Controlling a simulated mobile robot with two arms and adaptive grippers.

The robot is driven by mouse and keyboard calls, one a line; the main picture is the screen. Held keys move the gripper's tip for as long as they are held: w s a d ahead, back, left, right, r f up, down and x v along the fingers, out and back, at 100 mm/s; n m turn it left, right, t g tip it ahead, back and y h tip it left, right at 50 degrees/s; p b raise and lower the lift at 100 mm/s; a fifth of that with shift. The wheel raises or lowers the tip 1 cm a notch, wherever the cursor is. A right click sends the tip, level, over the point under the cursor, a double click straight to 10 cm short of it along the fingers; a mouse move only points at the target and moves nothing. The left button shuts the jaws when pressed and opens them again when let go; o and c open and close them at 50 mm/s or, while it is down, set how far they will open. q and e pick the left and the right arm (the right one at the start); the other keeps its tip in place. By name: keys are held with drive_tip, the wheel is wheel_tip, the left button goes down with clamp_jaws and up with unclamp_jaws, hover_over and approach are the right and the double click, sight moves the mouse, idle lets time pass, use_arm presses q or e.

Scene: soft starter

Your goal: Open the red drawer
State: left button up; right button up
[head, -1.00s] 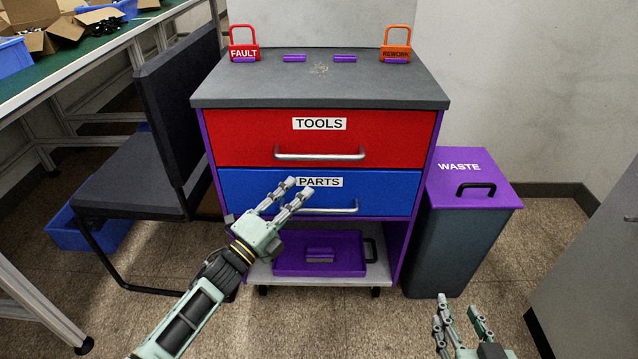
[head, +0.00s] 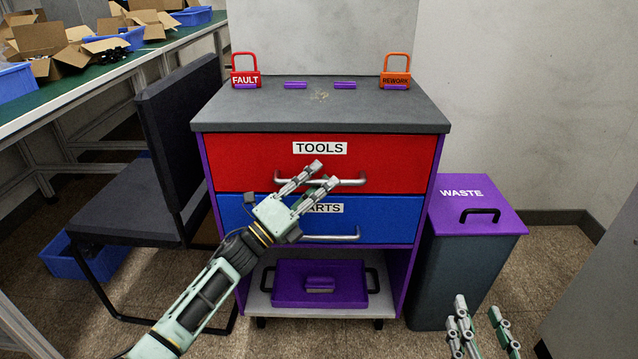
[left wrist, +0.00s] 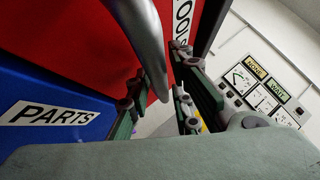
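The red drawer (head: 240,160), labelled TOOLS, is the upper drawer of the cabinet and looks shut. Its silver bar handle (head: 350,182) runs across its lower part. My left gripper (head: 319,176) is in front of the handle's middle, its fingers pointing up and right. In the left wrist view the handle (left wrist: 143,35) reaches down toward the space between the parted fingers (left wrist: 160,98). Contact with the handle cannot be told. My right gripper (head: 487,325) is low at the right, in front of the waste bin, fingers apart and empty.
The blue PARTS drawer (head: 240,222) with its own handle is directly below. A purple lidded box (head: 285,292) sits on the bottom shelf. A waste bin (head: 470,265) stands right, a dark chair (head: 125,205) left. Red and orange padlocks (head: 245,77) stand on the cabinet top (head: 320,115).

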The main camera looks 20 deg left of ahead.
use_arm(q)
clamp_jaws()
idle(0.5)
